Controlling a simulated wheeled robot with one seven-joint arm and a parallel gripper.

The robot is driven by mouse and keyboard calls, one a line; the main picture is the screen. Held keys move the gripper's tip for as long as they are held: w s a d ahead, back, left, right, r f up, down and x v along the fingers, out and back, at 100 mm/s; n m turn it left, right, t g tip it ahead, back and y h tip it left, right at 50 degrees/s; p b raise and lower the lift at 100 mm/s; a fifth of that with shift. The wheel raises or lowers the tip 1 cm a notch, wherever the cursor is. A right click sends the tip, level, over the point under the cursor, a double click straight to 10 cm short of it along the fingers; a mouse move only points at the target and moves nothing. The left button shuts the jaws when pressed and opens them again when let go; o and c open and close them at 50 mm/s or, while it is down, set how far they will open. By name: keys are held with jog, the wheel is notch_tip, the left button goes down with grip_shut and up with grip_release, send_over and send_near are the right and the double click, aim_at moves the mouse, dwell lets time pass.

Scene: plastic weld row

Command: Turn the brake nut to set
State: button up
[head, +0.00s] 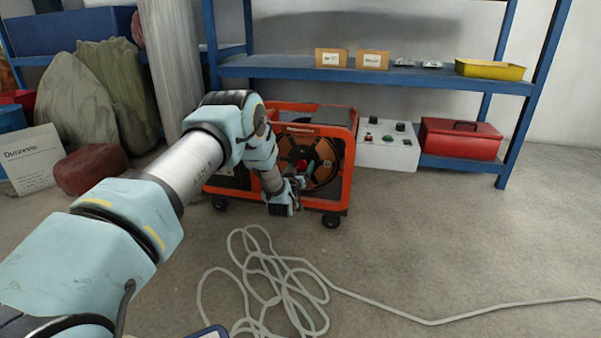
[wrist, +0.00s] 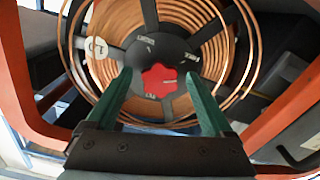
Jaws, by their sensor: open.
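The brake nut (wrist: 160,81) is a red lobed knob at the centre of a black hub in the wrist view. The hub (wrist: 158,46) carries small white markings too blurred to read surely. Behind it is a spool of copper-coloured wire (wrist: 232,45). My gripper (wrist: 158,73) is open, its two green fingers on the left and right of the nut, with gaps visible; I cannot tell its depth from the nut. In the head view the nut (head: 302,165) shows small and red on the orange-framed machine (head: 343,190), with my gripper (head: 299,181) just in front.
A loose pale cable (head: 265,285) lies on the floor in front. A grey control box (head: 388,146) and a red toolbox (head: 460,139) stand right of the machine. A blue shelf (head: 370,75) runs above. Orange frame bars (wrist: 292,110) flank the gripper.

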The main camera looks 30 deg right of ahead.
jog(key=shift+w+d, duration=0.15)
jog(key=shift+d, duration=0.05)
jog(key=c, duration=1.4)
